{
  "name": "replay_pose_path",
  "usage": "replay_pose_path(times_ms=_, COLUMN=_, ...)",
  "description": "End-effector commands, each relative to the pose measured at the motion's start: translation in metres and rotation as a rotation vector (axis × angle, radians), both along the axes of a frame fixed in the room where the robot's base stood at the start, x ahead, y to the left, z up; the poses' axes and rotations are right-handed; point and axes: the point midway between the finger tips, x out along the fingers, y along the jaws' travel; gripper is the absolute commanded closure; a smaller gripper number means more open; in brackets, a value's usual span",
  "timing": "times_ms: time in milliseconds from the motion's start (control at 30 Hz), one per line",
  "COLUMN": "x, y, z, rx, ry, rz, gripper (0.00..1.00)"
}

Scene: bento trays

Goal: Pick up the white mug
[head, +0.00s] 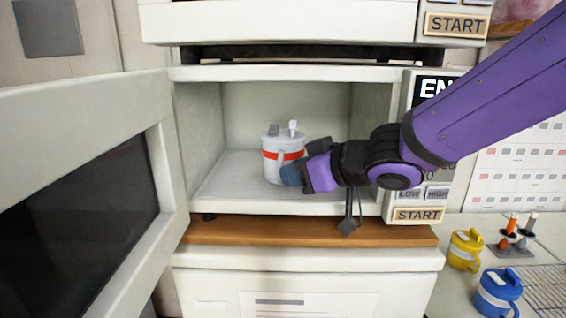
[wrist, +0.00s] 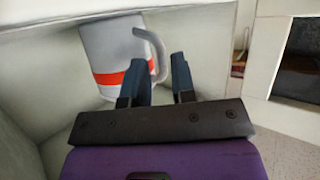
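The white mug (head: 283,163) with a red-orange band and a lid stands upright inside the open microwave, left of my gripper in the head view. In the wrist view the mug (wrist: 105,45) is ahead and to the left, with its grey handle (wrist: 154,45) facing me. My gripper (head: 291,175) reaches into the microwave beside the mug. In the wrist view the gripper (wrist: 160,63) is open, its two blue fingers apart. The lower part of the handle shows in the gap between them. I cannot tell whether a finger touches it.
The microwave (head: 232,72) has its door (head: 85,98) swung open to the left. Its right wall and control panel (head: 418,215) are close under my arm. A yellow mug (head: 464,250), a blue mug (head: 497,293) and a wire rack (head: 548,288) are on the counter at right.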

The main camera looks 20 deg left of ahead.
Motion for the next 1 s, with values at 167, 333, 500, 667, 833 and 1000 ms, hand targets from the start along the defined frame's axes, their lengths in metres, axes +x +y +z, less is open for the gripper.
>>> replay_pose_path(times_ms=167, x=0.006, y=0.017, z=-0.007, rx=0.001, ry=0.002, rz=0.001, gripper=0.76)
replay_pose_path(times_ms=333, x=0.008, y=0.020, z=-0.009, rx=0.000, ry=0.000, rz=0.000, gripper=0.76)
replay_pose_path(times_ms=500, x=0.008, y=0.019, z=-0.009, rx=0.000, ry=0.000, rz=-0.001, gripper=0.80)
replay_pose_path(times_ms=667, x=0.008, y=0.019, z=-0.009, rx=0.000, ry=0.000, rz=0.000, gripper=1.00)
replay_pose_path(times_ms=833, x=0.008, y=0.020, z=-0.008, rx=0.001, ry=-0.002, rz=0.000, gripper=1.00)
replay_pose_path(times_ms=1000, x=0.008, y=0.019, z=-0.006, rx=0.001, ry=-0.002, rz=0.000, gripper=1.00)
